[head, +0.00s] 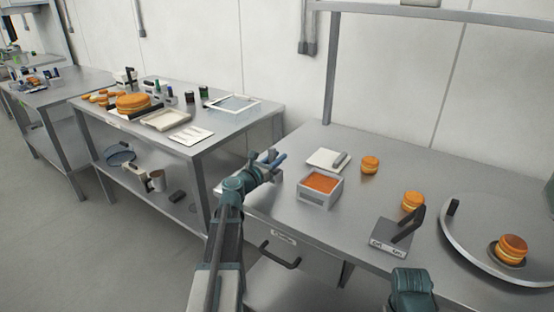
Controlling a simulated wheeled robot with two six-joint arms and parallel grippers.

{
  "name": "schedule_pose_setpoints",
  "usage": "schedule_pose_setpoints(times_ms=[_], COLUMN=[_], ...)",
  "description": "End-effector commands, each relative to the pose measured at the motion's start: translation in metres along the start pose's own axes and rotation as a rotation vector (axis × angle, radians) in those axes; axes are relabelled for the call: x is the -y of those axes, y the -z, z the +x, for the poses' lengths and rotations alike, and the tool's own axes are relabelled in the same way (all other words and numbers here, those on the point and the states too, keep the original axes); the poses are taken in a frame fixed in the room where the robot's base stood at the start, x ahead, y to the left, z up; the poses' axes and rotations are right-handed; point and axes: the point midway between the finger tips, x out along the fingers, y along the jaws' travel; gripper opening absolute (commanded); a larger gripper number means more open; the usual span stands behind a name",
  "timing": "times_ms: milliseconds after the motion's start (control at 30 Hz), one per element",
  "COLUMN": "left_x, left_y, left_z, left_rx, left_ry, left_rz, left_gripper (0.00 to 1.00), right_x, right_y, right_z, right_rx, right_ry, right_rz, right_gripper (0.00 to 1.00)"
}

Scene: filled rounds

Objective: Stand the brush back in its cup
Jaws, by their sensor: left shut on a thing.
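My left gripper (274,160) is above the left edge of the near steel table (360,190). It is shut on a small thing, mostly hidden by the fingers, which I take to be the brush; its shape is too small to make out. No other brush stands out. I cannot pick out the brush's cup for certain on the near table.

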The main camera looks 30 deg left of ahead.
Motion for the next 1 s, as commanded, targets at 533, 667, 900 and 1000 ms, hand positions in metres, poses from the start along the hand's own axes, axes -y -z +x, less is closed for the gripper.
schedule_pose_setpoints(times_ms=[533, 667, 900, 1000], left_x=[0.0, 0.001, 0.002, 0.002], left_y=[-0.004, -0.003, -0.003, -0.003], left_z=[0.0, -0.021, -0.072, -0.089], left_rx=[0.0, 0.0, 0.0, 0.0], left_ry=[0.0, -0.003, -0.004, -0.003], left_rz=[0.0, 0.0, 0.0, 0.0], left_gripper=[0.57, 0.57, 0.57, 0.57], right_x=[0.0, 0.0, 0.0, 0.0], right_y=[0.0, 0.0, 0.0, 0.0], right_z=[-0.004, -0.003, -0.003, -0.003], right_rx=[0.0, 0.0, 0.0, 0.0], right_ry=[0.0, 0.0, 0.0, 0.0], right_rz=[0.0, 0.0, 0.0, 0.0], right_gripper=[0.54, 0.54, 0.54, 0.54])
